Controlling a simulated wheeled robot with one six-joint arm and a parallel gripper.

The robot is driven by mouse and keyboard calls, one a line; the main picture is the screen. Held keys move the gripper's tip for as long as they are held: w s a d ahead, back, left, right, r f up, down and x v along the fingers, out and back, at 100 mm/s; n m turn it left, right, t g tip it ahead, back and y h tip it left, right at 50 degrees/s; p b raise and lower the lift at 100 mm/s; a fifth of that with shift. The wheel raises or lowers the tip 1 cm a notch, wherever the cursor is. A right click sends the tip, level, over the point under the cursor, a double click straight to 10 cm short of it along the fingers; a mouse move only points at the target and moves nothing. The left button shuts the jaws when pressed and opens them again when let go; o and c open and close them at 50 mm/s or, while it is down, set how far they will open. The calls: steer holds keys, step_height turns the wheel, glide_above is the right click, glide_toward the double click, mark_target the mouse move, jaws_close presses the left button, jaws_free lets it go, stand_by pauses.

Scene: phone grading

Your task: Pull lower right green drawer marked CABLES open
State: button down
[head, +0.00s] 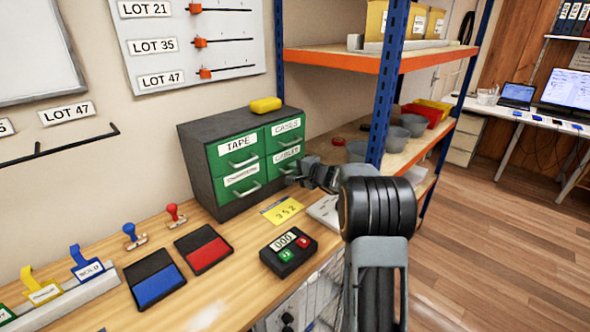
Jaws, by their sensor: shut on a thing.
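The dark grey cabinet (197,166) stands on the wooden bench against the wall. It has green drawers in two columns. The lower right green drawer marked CABLES (279,158) looks closed, and its lower part is partly hidden by my gripper. My gripper (291,176) is at this drawer's handle and shut on it; the fingertips are small and hard to make out. My arm reaches in from the lower right. The TAPE drawer (226,149), the CASES drawer (273,133) and the lower left drawer (228,180) look closed.
A yellow object (265,105) lies on the cabinet. In front are a yellow card (283,210), a black counter box (288,252), a red pad (204,250) and a blue pad (155,280). A blue shelf post (386,90) rises right of the cabinet, near my arm.

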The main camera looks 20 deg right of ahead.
steer(key=shift+s, duration=0.1)
steer(key=shift+s+d+f+b, duration=0.2)
steer(key=shift+s+b, duration=0.1)
steer(key=shift+b, duration=0.2)
steer(key=f+b+v, duration=0.1)
steer(key=b+v, duration=0.2)
steer(key=v, duration=0.1)
steer(key=b+v, duration=0.3)
steer(key=v, duration=0.1)
steer(key=f+b+v, duration=0.1)
steer(key=b+v, duration=0.1)
steer(key=v, duration=0.2)
steer(key=shift+s+d+f+b, duration=0.25)
steer(key=shift+s+b, duration=0.15)
steer(key=shift+s, duration=0.2)
steer(key=shift+s+d+r, duration=0.1)
steer(key=shift+s+d, duration=0.1)
steer(key=shift+s, duration=0.35)
steer(key=c, duration=1.3)
jaws_free()
steer(key=v, duration=1.4)
steer(key=shift+w, duration=0.1)
